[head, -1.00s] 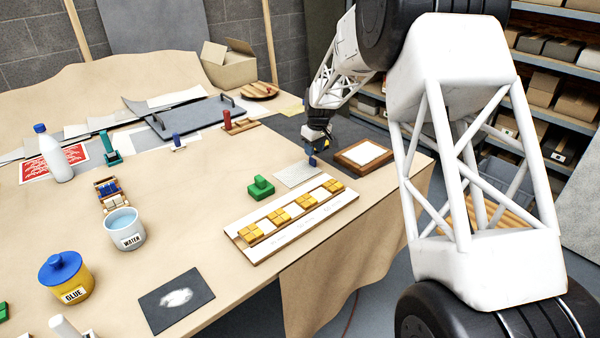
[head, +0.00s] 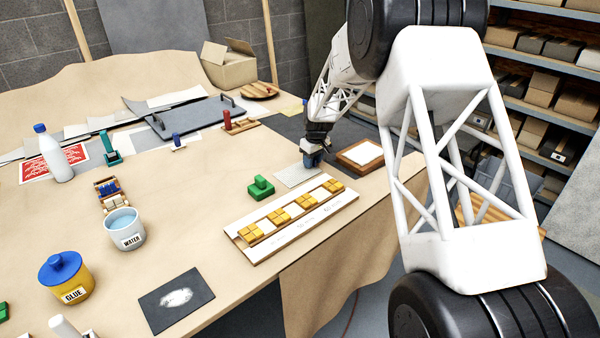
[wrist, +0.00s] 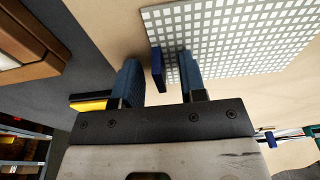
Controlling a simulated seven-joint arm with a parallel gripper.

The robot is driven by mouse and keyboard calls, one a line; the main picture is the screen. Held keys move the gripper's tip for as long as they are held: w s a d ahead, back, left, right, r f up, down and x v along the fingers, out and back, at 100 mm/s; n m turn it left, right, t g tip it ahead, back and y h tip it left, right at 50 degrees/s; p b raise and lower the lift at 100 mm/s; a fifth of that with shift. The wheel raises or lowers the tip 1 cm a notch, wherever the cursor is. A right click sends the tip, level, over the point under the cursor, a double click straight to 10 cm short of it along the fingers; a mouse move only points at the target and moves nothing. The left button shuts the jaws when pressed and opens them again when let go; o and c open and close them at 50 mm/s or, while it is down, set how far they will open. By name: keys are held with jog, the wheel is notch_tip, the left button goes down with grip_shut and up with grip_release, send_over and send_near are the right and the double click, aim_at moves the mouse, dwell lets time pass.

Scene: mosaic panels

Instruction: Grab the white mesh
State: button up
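The white mesh (head: 297,175) is a thin pale grid lying flat on the table, just behind the panel strip. In the wrist view the mesh (wrist: 240,35) fills the upper right. A small dark blue upright piece (wrist: 157,70) stands at its near-left edge; it looks like a tab of the mesh. My gripper (head: 312,160) is low over the mesh's far-right edge. In the wrist view my gripper (wrist: 158,62) is open, with the blue piece in the gap between its blue-padded fingers. Whether a finger touches it I cannot tell.
A wood-framed white tile (head: 360,156) stands right of my gripper, near the table edge.

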grip_shut()
jog(key=shift+r, duration=0.15)
jog(key=shift+r, duration=4.85)
